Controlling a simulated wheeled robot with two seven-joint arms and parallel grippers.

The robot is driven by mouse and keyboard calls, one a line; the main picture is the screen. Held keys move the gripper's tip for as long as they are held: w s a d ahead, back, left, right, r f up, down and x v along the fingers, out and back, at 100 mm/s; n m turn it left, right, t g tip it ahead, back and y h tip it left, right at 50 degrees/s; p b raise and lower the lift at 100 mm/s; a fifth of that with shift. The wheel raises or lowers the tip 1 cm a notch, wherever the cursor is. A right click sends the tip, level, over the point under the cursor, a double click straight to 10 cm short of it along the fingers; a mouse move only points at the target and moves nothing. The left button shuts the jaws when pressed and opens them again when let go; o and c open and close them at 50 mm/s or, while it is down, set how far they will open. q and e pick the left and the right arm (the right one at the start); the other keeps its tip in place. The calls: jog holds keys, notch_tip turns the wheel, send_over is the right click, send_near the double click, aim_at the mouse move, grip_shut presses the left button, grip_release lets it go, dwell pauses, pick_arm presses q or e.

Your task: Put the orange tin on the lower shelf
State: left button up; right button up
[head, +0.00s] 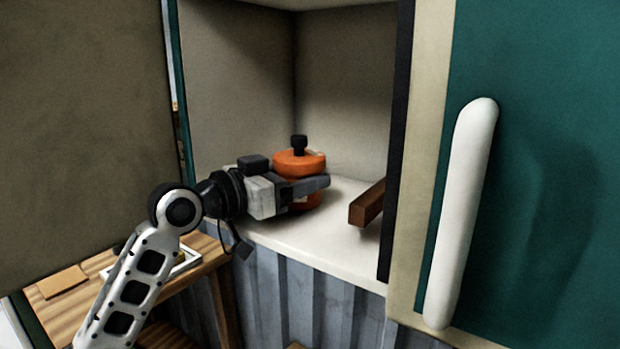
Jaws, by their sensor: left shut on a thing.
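The orange tin (299,162) is upright inside the cabinet, at or just above the white shelf board (325,238). It has a black knob on top. My left gripper (312,186) reaches in from the left and is shut on the tin, its fingers crossing the tin's middle and hiding part of it. I cannot tell whether the tin's base touches the shelf. My right gripper is not in view.
A brown wooden block (367,203) lies on the shelf right of the tin. A green door (560,160) with a white handle (462,210) stands at the right. A brown panel (80,130) fills the left. A wooden table (75,318) is below it.

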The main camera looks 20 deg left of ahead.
pick_arm(q)
jog(key=shift+w+d+f, duration=0.1)
jog(key=shift+w+f, duration=0.3)
jog(key=shift+f, duration=0.05)
jog(key=shift+r, duration=0.1)
jog(key=shift+s, duration=0.3)
jog(key=o, duration=1.1)
jog(key=shift+w, duration=0.1)
